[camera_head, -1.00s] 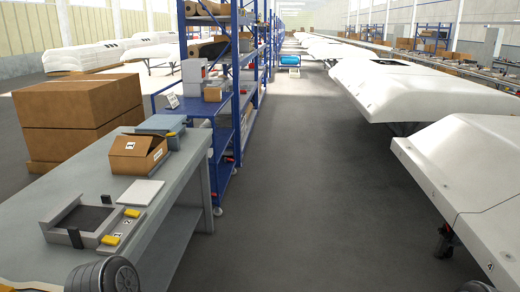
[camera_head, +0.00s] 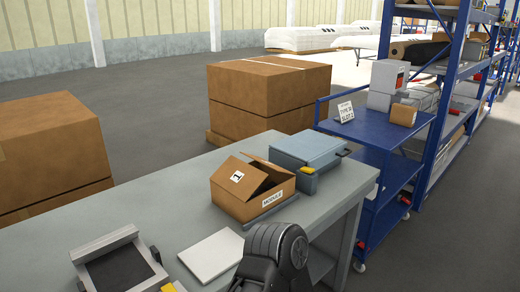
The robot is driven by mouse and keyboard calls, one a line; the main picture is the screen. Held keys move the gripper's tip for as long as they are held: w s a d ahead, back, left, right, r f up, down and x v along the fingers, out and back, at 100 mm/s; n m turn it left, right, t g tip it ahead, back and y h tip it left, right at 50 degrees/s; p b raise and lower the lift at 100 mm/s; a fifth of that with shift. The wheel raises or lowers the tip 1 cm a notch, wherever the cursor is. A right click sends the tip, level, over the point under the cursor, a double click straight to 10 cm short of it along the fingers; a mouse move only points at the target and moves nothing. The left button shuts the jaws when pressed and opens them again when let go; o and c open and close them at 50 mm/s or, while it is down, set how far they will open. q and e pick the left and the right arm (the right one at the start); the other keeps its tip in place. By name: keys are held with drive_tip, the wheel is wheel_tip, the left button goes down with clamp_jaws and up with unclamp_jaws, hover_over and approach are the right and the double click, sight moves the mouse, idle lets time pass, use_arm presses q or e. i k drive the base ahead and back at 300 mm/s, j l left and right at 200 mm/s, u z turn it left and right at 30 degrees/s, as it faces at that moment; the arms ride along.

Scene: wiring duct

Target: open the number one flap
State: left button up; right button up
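An open-topped brown carton (camera_head: 231,201) marked "MODULE" stands on the grey workbench. A white label with a "1" sits on its left flap (camera_head: 246,164), which looks tilted. A dark gap shows between this flap and the carton's right side, and the inside is mostly hidden. A dark, ringed part of my arm rises from the bottom edge, in front of the carton and apart from it in the picture. The fingers of both my grippers are out of view.
A grey-blue case (camera_head: 306,150) stands close behind the carton. A flat white panel (camera_head: 212,254) and a grey frame with a dark inset (camera_head: 120,265) lie on the workbench (camera_head: 170,190). A blue shelf cart (camera_head: 375,130) stands to the right, with grey floor beyond.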

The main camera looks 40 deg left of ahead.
sight(240, 180)
drive_tip(key=i+u, duration=0.45)
drive_tip(key=i+l+u, duration=0.15)
drive_tip(key=u, duration=0.25)
drive_tip(key=i+l+u, duration=0.25)
drive_tip(key=u, duration=0.2)
drive_tip(key=i+l+u, duration=0.6)
drive_tip(key=u, duration=0.2)
drive_tip(key=i+l+u, duration=0.2)
drive_tip(key=u, duration=0.2)
drive_tip(key=i+l+u, duration=0.1)
drive_tip(key=l+u, duration=0.25)
drive_tip(key=k+z, duration=0.1)
